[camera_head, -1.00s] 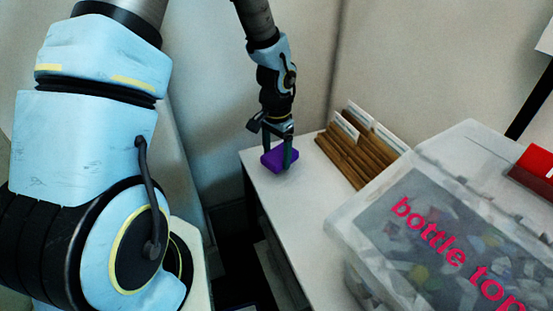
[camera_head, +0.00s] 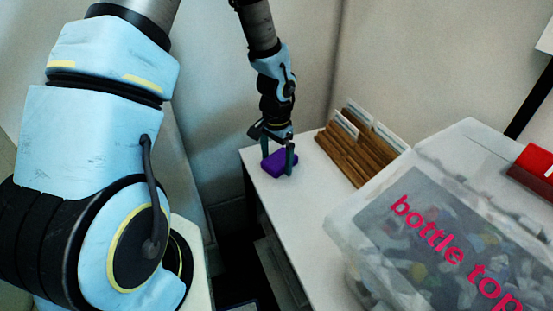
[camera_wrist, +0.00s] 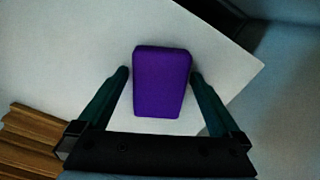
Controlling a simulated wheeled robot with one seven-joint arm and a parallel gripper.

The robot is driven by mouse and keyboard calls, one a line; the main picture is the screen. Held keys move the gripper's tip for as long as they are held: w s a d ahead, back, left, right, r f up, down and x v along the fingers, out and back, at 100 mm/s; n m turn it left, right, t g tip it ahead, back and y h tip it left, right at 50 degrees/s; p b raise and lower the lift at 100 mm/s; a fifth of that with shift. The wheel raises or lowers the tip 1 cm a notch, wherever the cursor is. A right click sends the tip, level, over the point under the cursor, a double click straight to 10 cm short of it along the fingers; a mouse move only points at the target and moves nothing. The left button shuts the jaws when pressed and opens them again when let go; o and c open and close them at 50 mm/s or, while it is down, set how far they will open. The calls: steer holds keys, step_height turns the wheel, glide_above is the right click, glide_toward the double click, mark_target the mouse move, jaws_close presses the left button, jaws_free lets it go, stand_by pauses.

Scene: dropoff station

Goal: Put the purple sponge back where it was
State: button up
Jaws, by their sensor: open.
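The purple sponge (camera_head: 279,162) rests on the white table (camera_head: 300,205) near its far left corner in the head view. In the wrist view the sponge (camera_wrist: 162,82) lies between my two fingers, with a small gap on each side. My gripper (camera_head: 278,160) is open, pointing down around the sponge; its fingertips (camera_wrist: 160,74) also show in the wrist view. The sponge's near end is clear of the palm in the wrist view. The fingers hide part of the sponge in the head view.
A wooden card file (camera_head: 355,150) with white cards stands right of the sponge. A translucent bin labelled "bottle top" (camera_head: 345,225) fills the table's right side, with a red object (camera_head: 535,170) behind it. The table's left edge is close to the sponge.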

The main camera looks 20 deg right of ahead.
mark_target(276, 160)
step_height(276, 160, up, 12)
steer(key=b, duration=0.1)
steer(key=s+a+r+n, duration=0.2)
steer(key=a+n, duration=0.3)
steer(key=a, duration=0.7)
steer(key=s+a+r+n+t, duration=0.1)
steer(key=a+n, duration=0.5)
steer(key=a, duration=0.7)
step_height(276, 160, up, 2)
steer(key=shift+s+r+t, duration=0.15)
steer(key=shift+s+t, duration=0.15)
steer(key=shift+s, duration=0.25)
